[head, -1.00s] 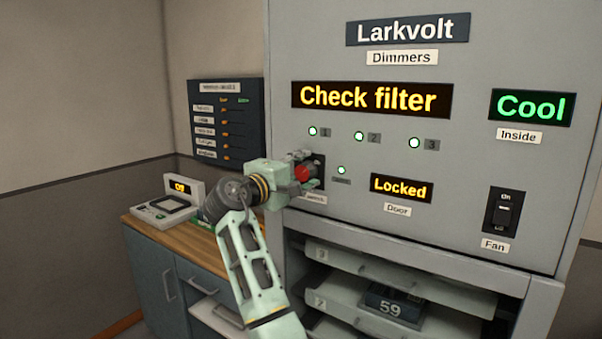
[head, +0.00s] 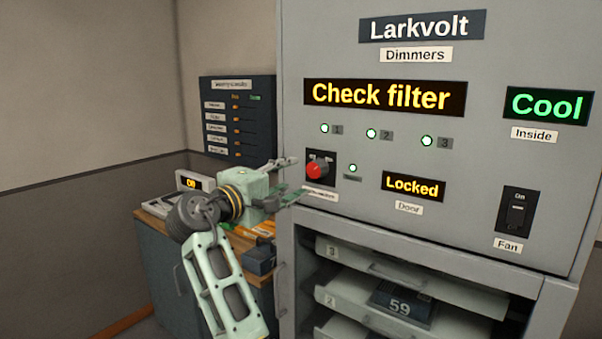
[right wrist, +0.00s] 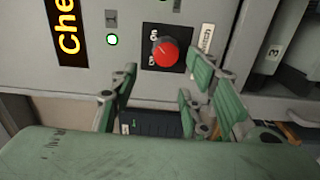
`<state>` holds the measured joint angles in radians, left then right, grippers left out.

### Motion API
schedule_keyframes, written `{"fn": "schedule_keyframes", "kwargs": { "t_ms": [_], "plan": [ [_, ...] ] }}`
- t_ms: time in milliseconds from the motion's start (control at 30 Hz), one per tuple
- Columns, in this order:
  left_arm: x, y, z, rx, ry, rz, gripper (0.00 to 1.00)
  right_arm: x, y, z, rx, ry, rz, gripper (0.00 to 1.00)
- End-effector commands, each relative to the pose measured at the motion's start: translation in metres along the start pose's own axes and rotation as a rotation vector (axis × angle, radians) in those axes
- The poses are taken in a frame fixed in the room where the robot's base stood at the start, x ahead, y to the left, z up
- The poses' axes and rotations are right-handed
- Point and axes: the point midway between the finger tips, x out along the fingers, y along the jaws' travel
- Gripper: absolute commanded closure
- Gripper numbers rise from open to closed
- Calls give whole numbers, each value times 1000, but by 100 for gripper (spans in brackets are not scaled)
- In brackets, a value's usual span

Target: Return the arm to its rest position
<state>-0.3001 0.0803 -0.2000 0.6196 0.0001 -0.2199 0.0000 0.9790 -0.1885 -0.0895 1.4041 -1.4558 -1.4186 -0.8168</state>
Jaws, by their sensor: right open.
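My right gripper (head: 290,178) is open and empty in front of the grey dimmer cabinet (head: 285,110), to the left of and apart from the red rotary knob (head: 317,170). The right wrist view shows its green-padded fingers (right wrist: 165,100) spread, with the red knob (right wrist: 165,52) beyond them, untouched. My right arm (head: 225,285) rises from the bottom of the head view, bent at the wrist. My left gripper is not in view.
The cabinet displays read "Check filter" (head: 385,96), "Cool" (head: 546,105) and "Locked" (head: 413,187). A fan switch (head: 517,212) is at the right. Numbered shelves, one with a unit marked 59 (head: 402,305), are below. A wooden-topped desk (head: 155,212) and dark wall panel (head: 238,117) are at the left.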

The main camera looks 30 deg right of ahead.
Motion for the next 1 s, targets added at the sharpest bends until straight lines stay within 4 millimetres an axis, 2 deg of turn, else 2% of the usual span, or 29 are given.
{"fn": "schedule_keyframes", "kwargs": {
  "t_ms": [100,200,767,867,967,1000],
  "plan": [
    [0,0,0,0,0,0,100,-14,0,0,-1,1,0,57],
    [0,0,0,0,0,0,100,-20,0,0,-2,-1,0,57],
    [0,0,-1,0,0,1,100,-22,-2,-1,-3,2,0,57],
    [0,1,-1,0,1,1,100,-19,-19,-11,-23,29,-10,57],
    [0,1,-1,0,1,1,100,-16,-63,-32,-66,95,-38,57],
    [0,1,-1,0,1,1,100,-14,-87,-42,-87,131,-56,57]
  ]
}}
